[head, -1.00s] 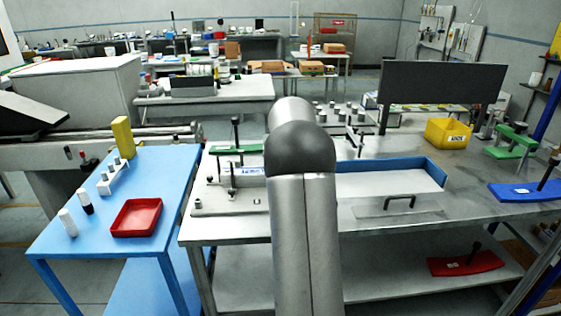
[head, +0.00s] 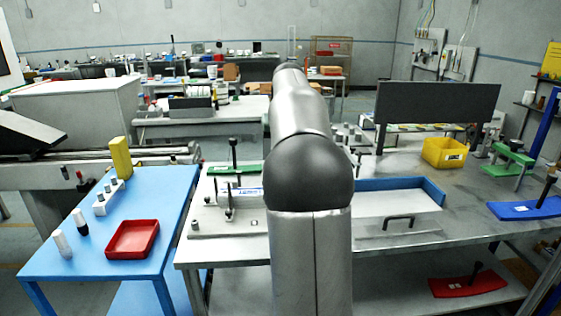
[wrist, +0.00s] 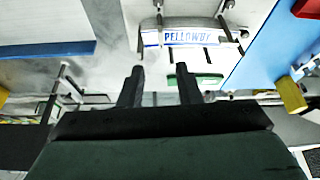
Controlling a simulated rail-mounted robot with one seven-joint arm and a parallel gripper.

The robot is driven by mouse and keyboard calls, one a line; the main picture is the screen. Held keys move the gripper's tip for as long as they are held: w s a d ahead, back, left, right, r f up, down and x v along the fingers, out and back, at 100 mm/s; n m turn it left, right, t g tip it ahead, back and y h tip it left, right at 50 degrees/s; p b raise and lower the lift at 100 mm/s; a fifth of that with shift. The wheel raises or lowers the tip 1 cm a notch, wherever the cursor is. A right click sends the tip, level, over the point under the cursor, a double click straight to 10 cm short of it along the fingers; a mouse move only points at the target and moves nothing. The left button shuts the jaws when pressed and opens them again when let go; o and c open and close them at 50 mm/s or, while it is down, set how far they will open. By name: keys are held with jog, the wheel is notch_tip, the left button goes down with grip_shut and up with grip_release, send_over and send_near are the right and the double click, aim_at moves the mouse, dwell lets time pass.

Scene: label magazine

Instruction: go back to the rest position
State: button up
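My gripper (wrist: 159,82) shows in the wrist view with its two dark fingers apart and nothing between them. In the head view my own arm rises through the middle and hides the gripper. The label magazine (head: 240,193), with a white and blue label, sits on the grey workbench (head: 400,262) left of my arm. In the wrist view the magazine (wrist: 190,38) appears upside down, labelled "PELLOWBY", beyond the fingertips and apart from them.
A blue table (head: 95,235) at left holds a red tray (head: 133,239), a yellow block (head: 121,156) and several small bottles. A blue-edged tray (head: 397,201) lies right of my arm. A yellow bin (head: 445,153) and a dark panel (head: 436,103) stand farther right.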

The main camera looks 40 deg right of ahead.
jog(key=shift+v, duration=0.95)
jog(key=shift+f, duration=0.1)
jog(key=s+a+f+n+y, duration=0.1)
jog(key=s+a+f, duration=0.2)
jog(key=a, duration=0.5)
jog(key=s+a+f+n+g, duration=0.1)
jog(key=s+a+f, duration=0.15)
jog(key=a, duration=0.45)
jog(key=s+a+f+n+y, duration=0.15)
jog(key=a+f, duration=0.25)
jog(key=a, duration=0.4)
jog(key=s+a+f+n+g, duration=0.1)
jog(key=s+a+f, duration=0.5)
jog(key=s, duration=0.4)
jog(key=s+a+f+n+g, duration=0.1)
jog(key=s+a+f, duration=0.5)
jog(key=s, duration=0.4)
jog(key=shift+a+f+n, duration=0.35)
jog(key=shift+a+f, duration=0.05)
jog(key=shift+a, duration=0.15)
